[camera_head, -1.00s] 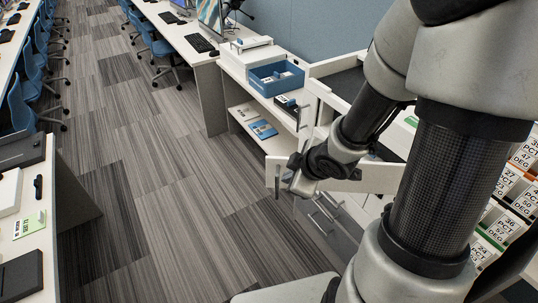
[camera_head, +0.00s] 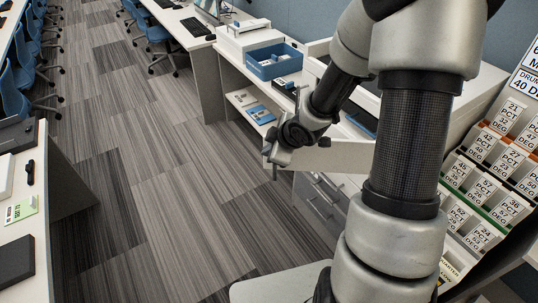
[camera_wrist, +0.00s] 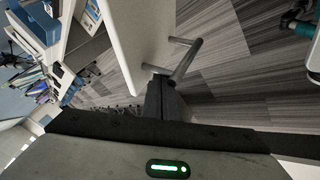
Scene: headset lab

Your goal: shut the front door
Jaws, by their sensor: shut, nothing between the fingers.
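The front door (camera_head: 318,161) is a white panel standing open, jutting out from the white cabinet, with its thin top edge facing me.
Drawers with bar handles (camera_head: 325,195) sit below the door. A blue tray (camera_head: 273,62) stands on the counter. Label racks (camera_head: 490,185) fill the right side. A desk (camera_head: 30,220) stands at left. The carpet (camera_head: 160,180) between is clear.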

